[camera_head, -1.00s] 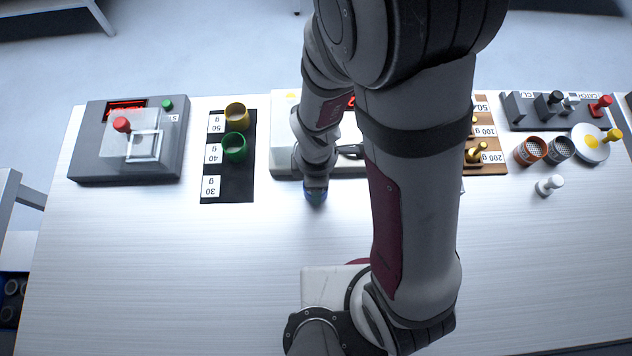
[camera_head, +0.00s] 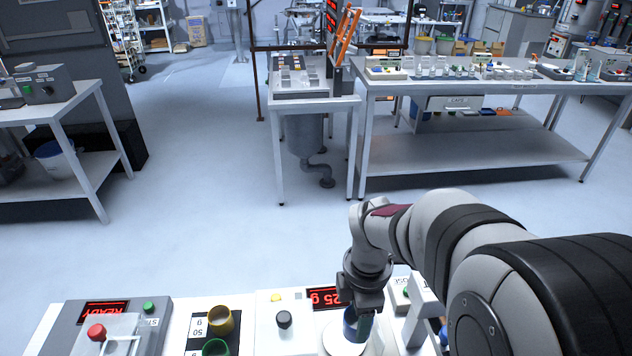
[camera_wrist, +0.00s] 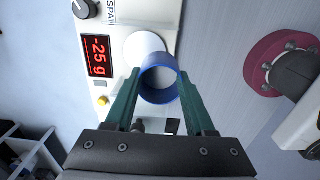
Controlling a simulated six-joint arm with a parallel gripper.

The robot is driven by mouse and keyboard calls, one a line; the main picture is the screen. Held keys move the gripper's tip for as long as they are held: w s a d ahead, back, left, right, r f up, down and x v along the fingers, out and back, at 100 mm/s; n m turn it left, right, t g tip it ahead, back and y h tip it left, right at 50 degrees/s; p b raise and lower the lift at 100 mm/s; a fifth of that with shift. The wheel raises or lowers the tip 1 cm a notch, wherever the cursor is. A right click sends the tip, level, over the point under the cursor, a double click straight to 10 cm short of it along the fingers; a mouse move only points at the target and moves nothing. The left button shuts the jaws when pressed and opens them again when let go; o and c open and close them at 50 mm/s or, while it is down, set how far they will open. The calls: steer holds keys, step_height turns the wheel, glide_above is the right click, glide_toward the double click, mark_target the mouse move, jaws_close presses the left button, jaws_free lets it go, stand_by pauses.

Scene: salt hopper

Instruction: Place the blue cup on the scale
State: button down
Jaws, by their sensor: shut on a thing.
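The blue cup (camera_wrist: 159,86) is held between the green fingers of my gripper (camera_wrist: 160,90) in the wrist view, its open mouth facing the camera. In the head view the blue cup (camera_head: 350,322) is partly hidden by my gripper (camera_head: 358,322). The scale (camera_head: 268,335) is white, with a black knob and a red display. Its round pale pan (camera_head: 333,338) lies under or just behind the cup; I cannot tell whether they touch. The scale display (camera_wrist: 97,56) reads -25 g in the wrist view.
A yellow cup (camera_head: 221,320) and a green cup (camera_head: 215,348) stand left of the scale. A grey box (camera_head: 72,325) with a red knob and a READY display is at far left. A white upright fixture (camera_head: 420,305) stands close right of the pan. Other benches stand beyond the floor.

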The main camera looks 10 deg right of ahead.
mark_target(344, 338)
steer(key=w+f, duration=0.1)
steer(key=f, duration=0.2)
steer(key=w+f, duration=0.1)
steer(key=f, duration=0.2)
steer(key=w+a+f, duration=0.1)
steer(key=f, duration=0.2)
steer(key=shift+f, duration=0.1)
steer(key=shift+f, duration=0.1)
steer(key=shift+c, duration=1.2)
jaws_free()
